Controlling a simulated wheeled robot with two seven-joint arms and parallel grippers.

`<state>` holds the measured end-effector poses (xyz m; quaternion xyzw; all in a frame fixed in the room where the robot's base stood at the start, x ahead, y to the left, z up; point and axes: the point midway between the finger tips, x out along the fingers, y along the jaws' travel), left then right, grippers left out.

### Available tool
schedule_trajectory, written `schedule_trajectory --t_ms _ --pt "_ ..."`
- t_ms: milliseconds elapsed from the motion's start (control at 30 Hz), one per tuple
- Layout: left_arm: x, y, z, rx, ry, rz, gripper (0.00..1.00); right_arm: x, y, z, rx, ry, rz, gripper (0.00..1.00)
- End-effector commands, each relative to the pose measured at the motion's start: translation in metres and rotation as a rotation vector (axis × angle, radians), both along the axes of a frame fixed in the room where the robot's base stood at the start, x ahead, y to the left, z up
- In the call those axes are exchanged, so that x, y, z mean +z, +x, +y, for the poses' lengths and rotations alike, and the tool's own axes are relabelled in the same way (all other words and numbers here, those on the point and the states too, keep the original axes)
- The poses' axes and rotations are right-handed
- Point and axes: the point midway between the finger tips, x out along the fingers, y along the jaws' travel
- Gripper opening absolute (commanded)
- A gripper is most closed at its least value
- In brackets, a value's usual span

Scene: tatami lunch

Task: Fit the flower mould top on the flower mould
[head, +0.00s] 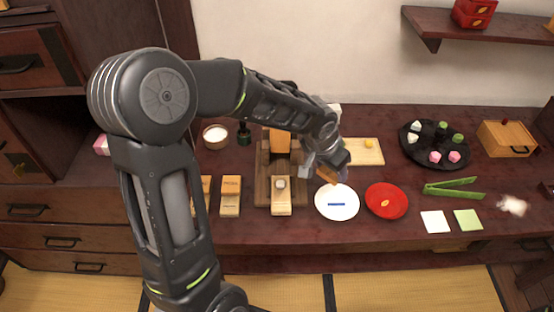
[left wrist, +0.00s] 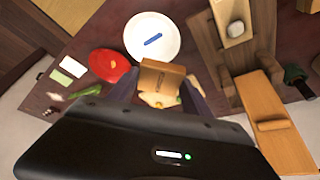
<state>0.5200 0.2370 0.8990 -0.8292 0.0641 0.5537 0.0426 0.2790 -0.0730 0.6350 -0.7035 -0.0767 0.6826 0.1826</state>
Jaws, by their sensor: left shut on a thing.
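My left gripper (head: 326,172) is shut on a small orange-brown wooden block, which looks like the flower mould top (left wrist: 160,77). It holds the block over the table, just behind the white plate (head: 337,208). A pale wooden block with a whitish lump on it, seemingly the flower mould (head: 281,207), lies at the front of a dark wooden stand, left of the gripper. It also shows at the top right of the left wrist view (left wrist: 234,12). The held block is apart from it. The flower shape cannot be made out. My right gripper is not in view.
Other wooden blocks (head: 230,207) lie left of the stand. A red plate (head: 380,211), green tongs (head: 455,192) and a dark round tray (head: 412,160) are to the right. A pale board (head: 369,157) lies behind the gripper. An orange board (left wrist: 275,125) leans on the stand.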

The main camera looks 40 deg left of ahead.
Motion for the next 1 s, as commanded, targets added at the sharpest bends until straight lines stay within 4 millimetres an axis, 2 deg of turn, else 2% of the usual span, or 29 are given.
schedule_trajectory --t_ms 100,600,767,1000 --pt "-0.008 -0.007 0.026 -0.088 -0.003 0.002 0.18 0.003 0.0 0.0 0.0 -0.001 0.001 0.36" --pt "-0.03 -0.035 0.126 -0.661 -0.003 0.001 0.18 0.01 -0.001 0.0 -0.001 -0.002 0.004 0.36" --pt "-0.031 -0.039 0.141 -0.753 -0.001 0.001 0.18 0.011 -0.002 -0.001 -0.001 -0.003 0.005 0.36" --pt "-0.031 -0.039 0.142 -0.768 -0.001 0.001 0.18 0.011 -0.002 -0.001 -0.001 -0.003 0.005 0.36"
